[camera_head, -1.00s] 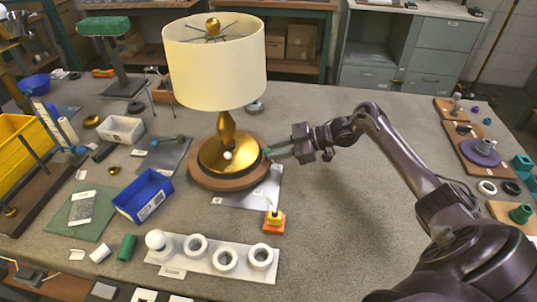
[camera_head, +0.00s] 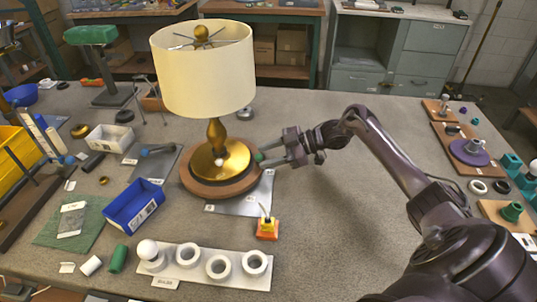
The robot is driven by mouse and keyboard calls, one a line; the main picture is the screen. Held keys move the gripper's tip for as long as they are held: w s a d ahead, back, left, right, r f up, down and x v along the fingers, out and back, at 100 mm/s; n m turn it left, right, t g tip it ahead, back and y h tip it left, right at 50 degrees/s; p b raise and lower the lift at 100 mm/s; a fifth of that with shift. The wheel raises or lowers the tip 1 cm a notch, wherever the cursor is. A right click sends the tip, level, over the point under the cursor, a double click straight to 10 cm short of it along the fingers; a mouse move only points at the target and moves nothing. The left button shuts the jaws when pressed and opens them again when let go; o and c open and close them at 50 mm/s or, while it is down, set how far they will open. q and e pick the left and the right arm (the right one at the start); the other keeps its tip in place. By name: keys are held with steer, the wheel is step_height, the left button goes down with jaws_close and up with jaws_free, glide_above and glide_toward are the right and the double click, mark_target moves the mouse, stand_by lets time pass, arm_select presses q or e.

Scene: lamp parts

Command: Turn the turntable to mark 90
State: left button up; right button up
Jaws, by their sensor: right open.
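The turntable (camera_head: 190,186) is a round brown wooden disc on a grey plate (camera_head: 246,207), left of the view's centre. A lamp with a gold base (camera_head: 239,168), gold stem and cream shade (camera_head: 205,75) stands upright on it. A small white knob (camera_head: 218,160) shows at the front of the stem. My right gripper (camera_head: 261,159) is open, with its fingers pointing left at the turntable's right edge. I cannot tell whether they touch it. The marks on the plate are too small to read. My left gripper is out of view.
An orange block with a yellow top (camera_head: 267,228) stands in front of the plate. A white holder with rings (camera_head: 232,277) lies nearer. A blue bin (camera_head: 134,205) is at the left. Wooden boards with parts (camera_head: 463,151) lie at the right.

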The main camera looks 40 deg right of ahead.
steer(key=b+v, duration=0.1)
steer(key=v, duration=0.6)
steer(key=shift+d, duration=0.1)
steer(key=shift+s+d+r, duration=0.15)
steer(key=shift+s+d, duration=0.05)
